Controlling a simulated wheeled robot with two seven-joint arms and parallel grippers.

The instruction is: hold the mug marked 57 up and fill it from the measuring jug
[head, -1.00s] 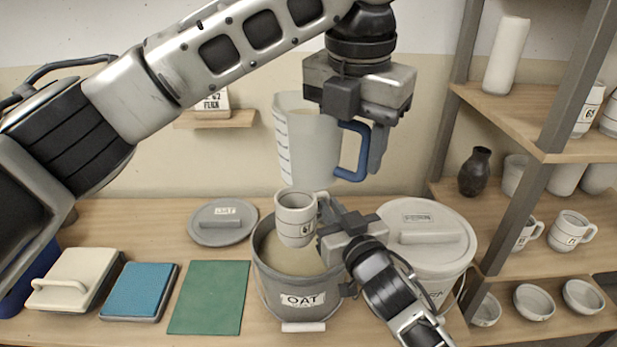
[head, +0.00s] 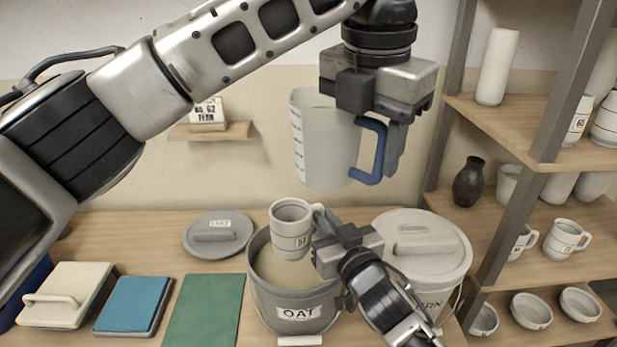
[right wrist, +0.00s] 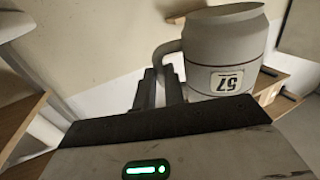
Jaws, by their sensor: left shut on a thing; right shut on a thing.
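The mug marked 57 (head: 289,238) is a pale grey mug, held upright above the open OAT bucket (head: 290,318). My right gripper (head: 323,240) is shut on its handle; the right wrist view shows the 57 label on the mug (right wrist: 225,50) upside down. The measuring jug (head: 325,150) is pale and translucent, with scale marks and a blue handle. It hangs nearly upright, above and slightly right of the mug, apart from it. My left gripper (head: 386,150) is shut on the jug's blue handle. I cannot tell the jug's fill level, and the inside of the mug is barely visible.
A lidded bucket (head: 425,245) stands right of the OAT bucket. The OAT lid (head: 217,235) lies behind at left. A green mat (head: 205,315), a blue pad (head: 133,305) and a cream handled block (head: 65,295) lie at left. Shelves with mugs (head: 565,238) and bowls stand at right.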

